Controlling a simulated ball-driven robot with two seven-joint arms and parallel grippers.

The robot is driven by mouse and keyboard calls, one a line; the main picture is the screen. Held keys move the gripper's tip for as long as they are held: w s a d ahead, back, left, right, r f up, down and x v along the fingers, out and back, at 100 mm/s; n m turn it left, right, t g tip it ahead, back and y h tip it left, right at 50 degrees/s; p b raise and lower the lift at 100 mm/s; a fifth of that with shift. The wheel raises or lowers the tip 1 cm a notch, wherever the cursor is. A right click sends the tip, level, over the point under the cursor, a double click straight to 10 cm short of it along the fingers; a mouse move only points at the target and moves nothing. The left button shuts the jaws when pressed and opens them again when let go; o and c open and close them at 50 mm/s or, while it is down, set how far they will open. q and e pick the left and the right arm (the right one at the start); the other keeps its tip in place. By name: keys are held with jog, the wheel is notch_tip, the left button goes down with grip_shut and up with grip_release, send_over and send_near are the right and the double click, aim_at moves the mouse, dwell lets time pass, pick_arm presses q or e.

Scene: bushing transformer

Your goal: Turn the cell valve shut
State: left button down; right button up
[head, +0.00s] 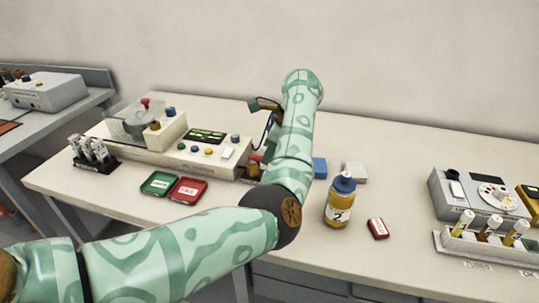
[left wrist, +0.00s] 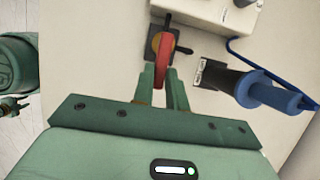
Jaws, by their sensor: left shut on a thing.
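The cell valve shows in the left wrist view as a red handle (left wrist: 164,57) on a dark square base (left wrist: 179,46), beside a pale machine housing. My left gripper (left wrist: 163,80) is shut on the red handle, with one finger on each side of it. The handle lies roughly in line with the fingers in that view. In the head view a small red part of the valve (head: 254,168) shows at the right end of the long test unit. My left arm hides most of the valve and the fingertips there. My right gripper is in neither view.
The test unit (head: 170,150) stands left of my arm, with green (head: 159,183) and red (head: 187,189) trays in front. A bottle (head: 339,205) stands close right of my elbow. A dark blue cylinder (left wrist: 262,90) and blue cable lie right of the valve.

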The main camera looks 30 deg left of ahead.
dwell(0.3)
pick_arm(q)
jog(key=c, duration=1.4)
grip_release()
jog(key=p+v, duration=0.3)
jog(key=v, duration=1.3)
jog(key=shift+w+d, duration=0.15)
jog(key=shift+d, duration=0.05)
